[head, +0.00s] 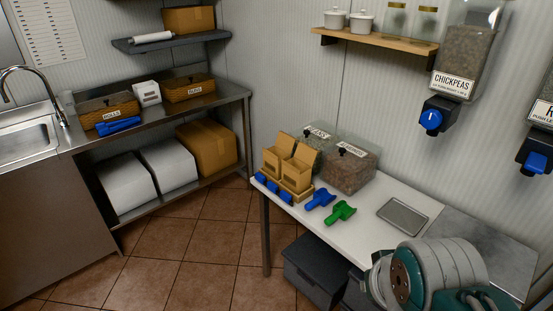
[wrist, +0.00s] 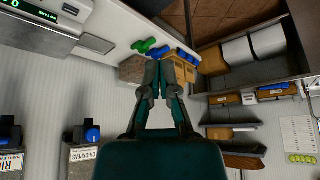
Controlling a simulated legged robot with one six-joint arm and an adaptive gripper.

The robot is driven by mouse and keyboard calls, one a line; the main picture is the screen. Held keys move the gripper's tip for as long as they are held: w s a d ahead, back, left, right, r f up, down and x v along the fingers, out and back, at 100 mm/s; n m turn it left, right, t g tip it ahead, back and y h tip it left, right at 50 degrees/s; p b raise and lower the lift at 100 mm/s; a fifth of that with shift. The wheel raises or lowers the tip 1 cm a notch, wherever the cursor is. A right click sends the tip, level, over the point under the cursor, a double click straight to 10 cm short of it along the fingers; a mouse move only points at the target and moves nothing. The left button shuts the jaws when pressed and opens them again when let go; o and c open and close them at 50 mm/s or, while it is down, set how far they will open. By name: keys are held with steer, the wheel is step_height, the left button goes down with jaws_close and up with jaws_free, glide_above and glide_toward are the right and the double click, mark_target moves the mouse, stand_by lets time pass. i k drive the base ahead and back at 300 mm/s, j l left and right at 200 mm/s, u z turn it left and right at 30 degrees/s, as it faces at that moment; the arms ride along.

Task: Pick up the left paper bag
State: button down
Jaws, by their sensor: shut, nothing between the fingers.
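Two brown paper bags with open tops stand side by side at the left end of the white table. The left paper bag (head: 275,157) is slightly behind the right paper bag (head: 297,172), close beside it. In the wrist view, which is turned over, the brown bags (wrist: 185,68) show just beyond my fingertips, partly hidden by them; I cannot tell left from right there. My gripper (wrist: 171,60) is shut and empty, apart from the bags. Its fingers do not show in the head view.
Clear bins (head: 348,167) stand behind and right of the bags. A grey tray (head: 403,217) is further right. Chickpeas dispenser (head: 455,60) and a wooden shelf (head: 375,39) are above.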

mark_target(272, 157)
steer(key=i+j+z, duration=0.25)
steer(key=i+j, duration=0.25)
steer(key=i+j+z, duration=0.3)
steer(key=j, duration=0.35)
steer(key=i+j+z, duration=0.1)
steer(key=i+j, duration=0.2)
steer(key=i+j+z, duration=0.15)
steer(key=j, duration=0.25)
steer(key=i+j+z, duration=0.1)
steer(key=j, duration=0.3)
steer(key=i+j+z, duration=0.15)
steer(key=j, duration=0.25)
steer(key=i+l, duration=0.05)
